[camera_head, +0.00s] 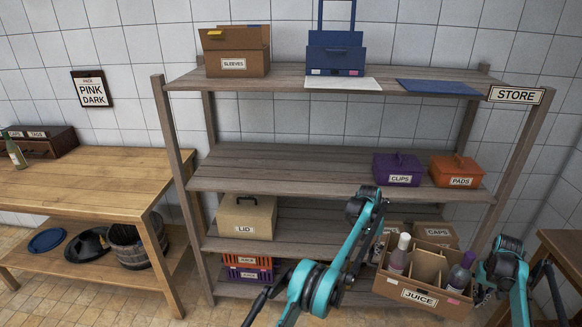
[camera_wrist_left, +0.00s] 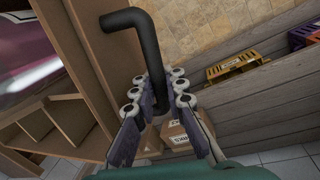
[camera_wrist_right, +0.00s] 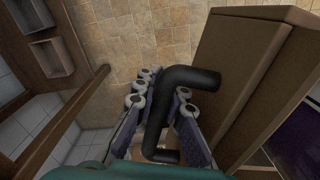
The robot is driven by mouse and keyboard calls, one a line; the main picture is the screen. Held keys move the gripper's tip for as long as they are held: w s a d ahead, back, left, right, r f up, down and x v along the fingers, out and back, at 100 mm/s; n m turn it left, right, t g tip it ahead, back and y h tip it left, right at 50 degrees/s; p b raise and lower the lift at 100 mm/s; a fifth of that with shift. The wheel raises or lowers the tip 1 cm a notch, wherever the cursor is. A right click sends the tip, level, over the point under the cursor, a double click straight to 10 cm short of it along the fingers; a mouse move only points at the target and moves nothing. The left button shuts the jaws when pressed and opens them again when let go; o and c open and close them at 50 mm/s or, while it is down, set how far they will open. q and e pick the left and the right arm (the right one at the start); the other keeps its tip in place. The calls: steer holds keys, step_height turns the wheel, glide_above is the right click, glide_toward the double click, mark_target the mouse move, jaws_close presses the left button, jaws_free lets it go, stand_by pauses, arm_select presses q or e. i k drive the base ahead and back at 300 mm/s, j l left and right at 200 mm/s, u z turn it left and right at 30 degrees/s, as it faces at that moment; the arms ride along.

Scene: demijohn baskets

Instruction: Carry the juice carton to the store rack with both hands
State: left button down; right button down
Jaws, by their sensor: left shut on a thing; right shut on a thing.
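The juice carton (camera_head: 419,291) is an open brown box with dividers and a JUICE label, holding a few bottles, in front of the store rack's (camera_head: 335,160) lower right part in the head view. My left gripper (camera_wrist_left: 158,105) is shut on a black bent handle on the carton's side; in the head view it is at the carton's left side, partly hidden by my arm. My right gripper (camera_wrist_right: 165,105) is shut on the matching black handle at the carton's other side (camera_wrist_right: 245,85). The carton looks upright and roughly level, clear of the floor. Whether it touches the rack is unclear.
The rack holds a LID box (camera_head: 246,215), orange and purple crates (camera_head: 246,268), a CAPS box (camera_head: 436,234), a CLIPS box (camera_head: 398,170) and a PADS box (camera_head: 457,171). The middle shelf's left part is bare. Wooden tables stand left (camera_head: 90,185) and right (camera_head: 565,250).

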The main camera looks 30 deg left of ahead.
mark_target(256, 169)
steer(key=u, duration=1.2)
